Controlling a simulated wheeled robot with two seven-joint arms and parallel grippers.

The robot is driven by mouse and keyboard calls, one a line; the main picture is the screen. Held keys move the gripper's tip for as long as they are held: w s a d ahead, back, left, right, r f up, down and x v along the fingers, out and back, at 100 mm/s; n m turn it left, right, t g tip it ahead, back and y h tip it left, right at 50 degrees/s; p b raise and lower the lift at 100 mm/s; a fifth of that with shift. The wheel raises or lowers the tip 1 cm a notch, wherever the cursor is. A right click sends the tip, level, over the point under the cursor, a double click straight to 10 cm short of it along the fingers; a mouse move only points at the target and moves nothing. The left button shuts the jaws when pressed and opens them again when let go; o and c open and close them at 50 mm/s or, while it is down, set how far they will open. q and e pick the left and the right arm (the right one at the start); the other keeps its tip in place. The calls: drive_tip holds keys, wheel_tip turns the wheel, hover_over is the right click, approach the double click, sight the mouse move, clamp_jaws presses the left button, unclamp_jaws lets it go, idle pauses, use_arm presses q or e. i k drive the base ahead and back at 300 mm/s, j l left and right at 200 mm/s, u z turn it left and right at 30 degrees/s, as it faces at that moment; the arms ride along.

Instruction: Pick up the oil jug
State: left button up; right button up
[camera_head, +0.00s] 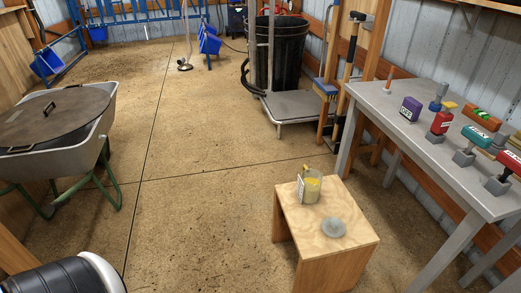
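The likely oil jug (312,190) is a small clear container with yellow contents. It stands upright on a low wooden stool (345,258), near the back of its top. A white label shows on its left side and a thin upright part rises at its top left. A round grey-green flat object (333,228) lies on the stool in front of the jug, apart from it. Neither of my grippers is in view, and nothing is touching the jug.
A grey workbench (400,122) with several tools stands right of the stool. A wheelbarrow (95,140) with a round dark lid stands at left. A black bin (276,60) and platform cart (300,107) stand behind. The concrete floor (200,170) left of the stool is clear.

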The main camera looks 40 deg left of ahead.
sight(308, 187)
drive_tip(key=u, duration=0.7)
